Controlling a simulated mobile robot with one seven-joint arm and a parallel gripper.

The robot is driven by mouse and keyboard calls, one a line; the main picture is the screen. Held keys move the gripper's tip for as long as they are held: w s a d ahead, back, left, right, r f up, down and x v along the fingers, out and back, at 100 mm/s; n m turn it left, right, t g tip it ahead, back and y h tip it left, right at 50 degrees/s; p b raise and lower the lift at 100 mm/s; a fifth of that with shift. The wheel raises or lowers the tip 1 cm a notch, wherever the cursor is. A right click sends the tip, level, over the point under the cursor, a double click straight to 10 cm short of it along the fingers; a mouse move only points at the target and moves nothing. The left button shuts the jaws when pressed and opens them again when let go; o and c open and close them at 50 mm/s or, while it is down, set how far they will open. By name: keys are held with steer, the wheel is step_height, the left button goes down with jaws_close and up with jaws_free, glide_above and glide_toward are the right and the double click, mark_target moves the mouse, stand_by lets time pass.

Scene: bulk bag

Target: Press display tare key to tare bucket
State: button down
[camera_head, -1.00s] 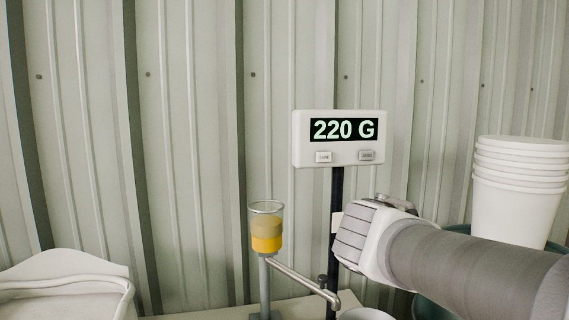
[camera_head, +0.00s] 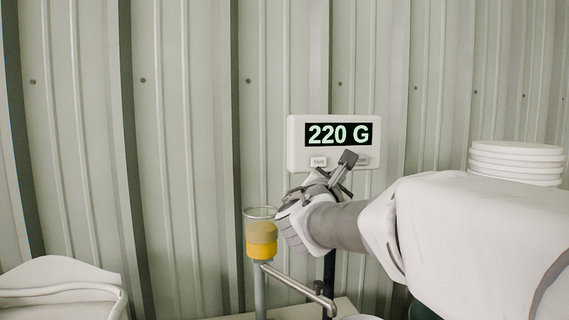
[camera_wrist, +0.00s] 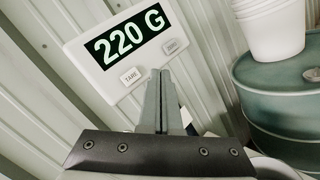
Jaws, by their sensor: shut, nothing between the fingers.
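The white display box (camera_head: 294,135) stands on a dark post and reads 220 G. Its tare key (camera_head: 318,162) is at lower left, and the zero key (camera_head: 362,160) at lower right is partly behind my fingertips. My gripper (camera_head: 348,158) is shut and empty, raised in front of the lower part of the display. In the wrist view, the fingertips (camera_wrist: 160,72) lie to the right of the tare key (camera_wrist: 132,76) and below the zero key (camera_wrist: 172,46). A gap to the keys is hard to judge. A white bucket rim (camera_head: 362,317) barely shows at the bottom edge.
A clear cup with yellow contents (camera_head: 261,240) stands on a post with a metal arm left of my wrist. Stacked white buckets (camera_head: 516,160) stand at right, above a green drum (camera_wrist: 275,95) in the wrist view. A white bag (camera_head: 60,285) is at lower left.

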steer(key=shift+w, duration=0.1)
steer(key=p, duration=0.3)
glide_toward(323, 167)
steer(key=w+d+r, duration=0.2)
steer(key=w+d, duration=0.1)
steer(key=d, duration=0.1)
steer(key=shift+w+a, duration=0.3)
steer(key=shift+w, duration=0.4)
stand_by(1.2)
steer(key=shift+w+a, duration=0.1)
steer(key=shift+w, duration=0.3)
steer(key=shift+w+a, duration=0.1)
steer(key=shift+w, duration=0.35)
stand_by(0.5)
steer(key=shift+s, duration=0.15)
steer(key=shift+s+d+b, duration=0.2)
steer(key=shift+s+b, duration=0.5)
steer(key=shift+b, duration=0.1)
steer(key=shift+s, duration=0.1)
